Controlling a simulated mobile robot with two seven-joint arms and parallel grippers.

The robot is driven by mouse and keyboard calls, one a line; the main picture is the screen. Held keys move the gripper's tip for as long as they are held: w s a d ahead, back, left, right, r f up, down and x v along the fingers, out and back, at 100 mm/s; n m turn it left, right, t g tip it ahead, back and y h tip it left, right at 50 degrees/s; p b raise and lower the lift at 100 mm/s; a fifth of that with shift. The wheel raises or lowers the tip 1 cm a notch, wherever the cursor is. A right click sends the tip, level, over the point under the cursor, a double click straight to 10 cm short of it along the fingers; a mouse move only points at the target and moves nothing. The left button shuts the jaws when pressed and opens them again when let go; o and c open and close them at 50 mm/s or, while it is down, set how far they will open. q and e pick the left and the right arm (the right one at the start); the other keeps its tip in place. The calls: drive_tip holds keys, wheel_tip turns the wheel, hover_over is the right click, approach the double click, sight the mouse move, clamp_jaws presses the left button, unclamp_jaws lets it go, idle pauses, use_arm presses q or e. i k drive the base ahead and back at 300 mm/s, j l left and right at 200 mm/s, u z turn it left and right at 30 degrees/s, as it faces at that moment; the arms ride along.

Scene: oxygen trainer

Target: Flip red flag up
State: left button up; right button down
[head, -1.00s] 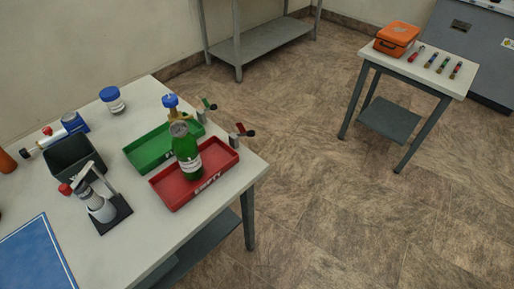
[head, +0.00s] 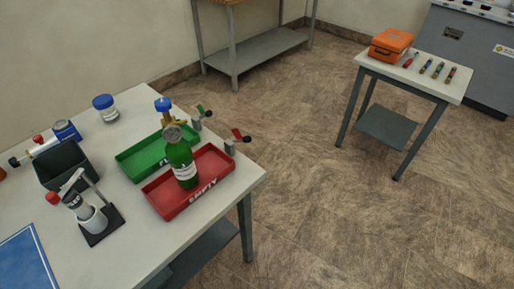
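A small grey post with a red flag (head: 237,133) stands at the right edge of the table, beside the red tray (head: 163,207) marked EMPTY. The red flag slants up and left from a dark piece; its exact position is too small to tell. A similar post with a green flag (head: 200,109) stands behind it, beside the green tray (head: 133,169). A green cylinder (head: 181,157) with a gauge and blue knob on top stands upright in the red tray. Neither of my grippers is in view.
On the white table (head: 150,245) are a dark bin (head: 62,166), a blue-lidded jar (head: 105,108), a stand holding a grey device (head: 92,214) and a blue mat (head: 22,262). A side table holds an orange case (head: 390,45). The floor between the tables is clear.

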sight(246, 139)
drive_tip(key=i+l, duration=0.4)
drive_tip(key=i+l+u, duration=0.1)
drive_tip(key=i+l, duration=0.25)
drive_tip(key=l, duration=0.2)
drive_tip(key=u, duration=1.5)
